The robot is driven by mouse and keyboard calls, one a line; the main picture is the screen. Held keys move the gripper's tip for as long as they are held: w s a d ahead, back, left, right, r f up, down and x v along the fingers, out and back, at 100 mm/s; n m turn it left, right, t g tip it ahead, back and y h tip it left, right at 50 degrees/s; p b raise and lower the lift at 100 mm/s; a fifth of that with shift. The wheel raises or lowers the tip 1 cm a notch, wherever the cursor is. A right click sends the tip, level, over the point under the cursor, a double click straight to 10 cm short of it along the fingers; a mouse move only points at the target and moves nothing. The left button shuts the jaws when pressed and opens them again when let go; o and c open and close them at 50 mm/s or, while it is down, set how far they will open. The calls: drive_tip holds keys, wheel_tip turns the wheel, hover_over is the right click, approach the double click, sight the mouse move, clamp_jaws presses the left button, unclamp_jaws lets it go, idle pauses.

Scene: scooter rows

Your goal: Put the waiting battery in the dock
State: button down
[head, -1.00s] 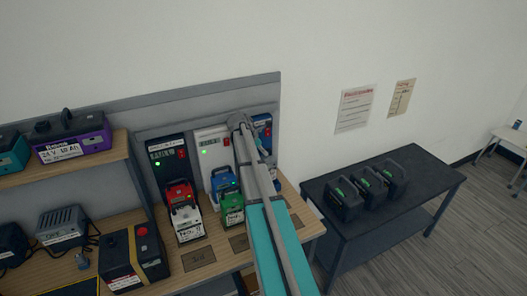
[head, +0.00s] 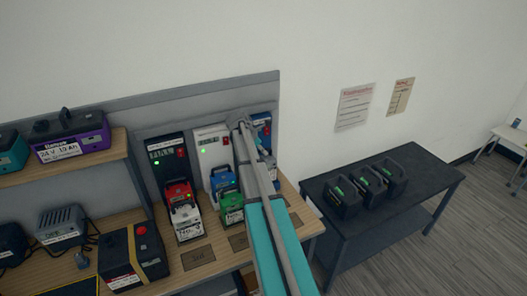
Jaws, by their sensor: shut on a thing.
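A red-and-white battery (head: 184,212), a blue battery (head: 223,184) and a green battery (head: 231,207) stand upright on the wooden bench in front of a row of charger units. The row has a dark green unit (head: 164,157), a white unit (head: 210,150) and a blue unit (head: 263,132), partly covered by my arm. I cannot tell which battery is the waiting one or which place is the dock. My arm reaches up to the right part of the row. My gripper is hidden behind it, and so is anything it holds.
Flat labelled plates (head: 198,258) lie along the bench's front edge. A black-and-red battery (head: 132,256) and a grey charger (head: 61,227) stand at left, below a shelf with a purple battery (head: 70,137). A dark table (head: 410,196) at right carries three black units (head: 366,184).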

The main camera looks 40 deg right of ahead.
sight(263, 156)
drive_tip(key=shift+w+d, duration=0.1)
drive_tip(key=shift+w, duration=0.25)
idle(0.4)
drive_tip(key=shift+s, duration=0.1)
idle(0.9)
drive_tip(key=shift+f+b, duration=1.6)
drive_tip(key=shift+b, duration=0.1)
idle(1.4)
drive_tip(key=c, duration=0.6)
unclamp_jaws()
drive_tip(key=shift+o, duration=0.2)
drive_tip(key=shift+p+v, duration=3.8)
drive_tip(key=shift+v, duration=0.75)
drive_tip(key=shift+r, duration=0.1)
